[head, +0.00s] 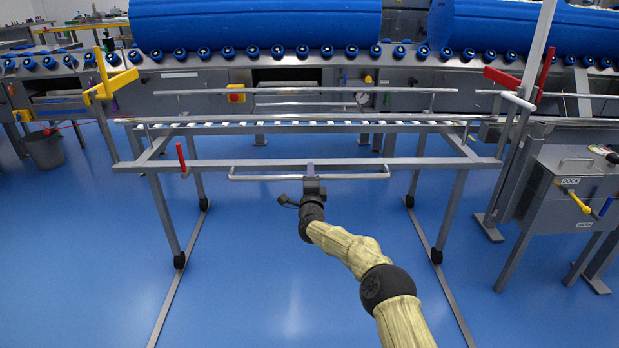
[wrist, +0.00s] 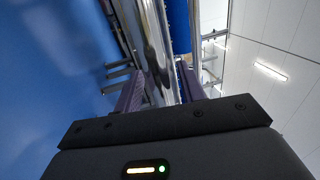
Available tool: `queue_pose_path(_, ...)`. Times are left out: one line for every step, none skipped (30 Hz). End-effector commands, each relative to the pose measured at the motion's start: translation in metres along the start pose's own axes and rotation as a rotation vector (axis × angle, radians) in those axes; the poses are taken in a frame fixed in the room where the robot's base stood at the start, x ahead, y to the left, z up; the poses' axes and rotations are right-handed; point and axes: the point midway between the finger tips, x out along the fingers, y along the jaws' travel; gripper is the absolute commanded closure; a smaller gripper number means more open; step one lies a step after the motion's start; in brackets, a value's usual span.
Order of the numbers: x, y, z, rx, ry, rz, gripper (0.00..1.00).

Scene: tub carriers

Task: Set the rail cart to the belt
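The rail cart (head: 420,163) is a grey metal frame on dark wheels, with white rollers across its top, standing in front of the belt line. Its long push handle (head: 255,178) runs along the near side. My gripper (head: 311,172) is at the middle of this handle, with one purple finger showing above the bar. In the wrist view my two purple fingers (wrist: 160,88) stand apart, with grey metal bars seen between them. Whether the fingers touch the handle is hard to tell. The belt conveyor (head: 330,65) with blue rollers lies behind the cart.
A red lever (head: 182,159) stands on the cart's near left side. Yellow guides (head: 112,86) and red guides (head: 502,78) flank the cart's far end. A grey cabinet (head: 572,185) with a yellow lever stands at the right. Floor rails (head: 178,290) run under the cart. A bin (head: 45,150) is at the left.

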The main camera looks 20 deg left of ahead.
Motion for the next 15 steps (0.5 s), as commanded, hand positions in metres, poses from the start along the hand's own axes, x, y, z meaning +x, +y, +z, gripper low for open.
queue_pose_path(-0.0002, -0.0001, 0.0009, 0.0, -0.001, 0.0, 0.6)
queue_pose_path(-0.0003, 0.0, 0.0012, 0.0, -0.001, 0.0, 0.6)
queue_pose_path(-0.0004, 0.0001, 0.0017, 0.0, -0.002, 0.0, 0.6)
queue_pose_path(-0.0004, 0.0001, 0.0019, 0.0, -0.002, 0.0, 0.6)
queue_pose_path(-0.0005, 0.0001, 0.0022, 0.0, -0.002, 0.0, 0.6)
queue_pose_path(-0.0006, 0.0002, 0.0033, 0.001, -0.003, 0.0, 0.6)
queue_pose_path(-0.0008, 0.0001, 0.0036, 0.001, -0.004, 0.0, 0.6)
queue_pose_path(-0.0011, 0.0001, 0.0037, 0.001, -0.004, 0.0, 0.6)
queue_pose_path(-0.0016, 0.0001, 0.0038, 0.001, -0.004, 0.001, 0.6)
queue_pose_path(-0.0023, 0.0001, 0.0039, 0.0, -0.004, 0.001, 0.6)
queue_pose_path(-0.0031, 0.0001, 0.004, 0.0, -0.004, 0.002, 0.6)
queue_pose_path(-0.0043, -0.0002, 0.0038, 0.0, -0.004, 0.001, 0.6)
queue_pose_path(-0.0055, -0.0004, 0.0036, 0.0, -0.004, 0.001, 0.6)
queue_pose_path(-0.0069, -0.0003, 0.0037, 0.0, -0.004, 0.002, 0.6)
queue_pose_path(-0.0089, -0.0009, 0.0026, -0.001, -0.003, 0.001, 0.6)
